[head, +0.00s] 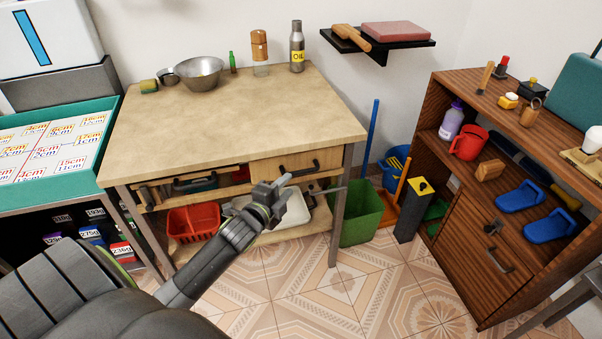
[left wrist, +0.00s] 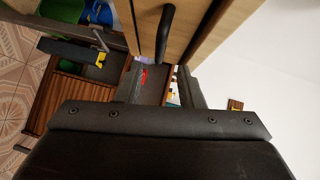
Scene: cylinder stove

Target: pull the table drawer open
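The wooden table (head: 225,125) stands at the left and middle of the head view. Its light wood drawer front (head: 268,172) is under the right part of the top and looks shut. The drawer's dark bar handle (head: 301,168) also shows at the top of the left wrist view (left wrist: 163,35). My left gripper (head: 277,188) is in front of the drawer, just left of and below the handle. In the left wrist view its two fingers (left wrist: 160,86) are apart with nothing held, and the handle lies beyond them. My right gripper is not in view.
Under the table are a red basket (head: 193,222), a white tray (head: 295,212) and, by the right leg, a green bin (head: 360,215). A bowl (head: 200,73) and bottles stand on top. A brown cabinet (head: 480,240) stands at the right. Tiled floor (head: 310,290) lies between.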

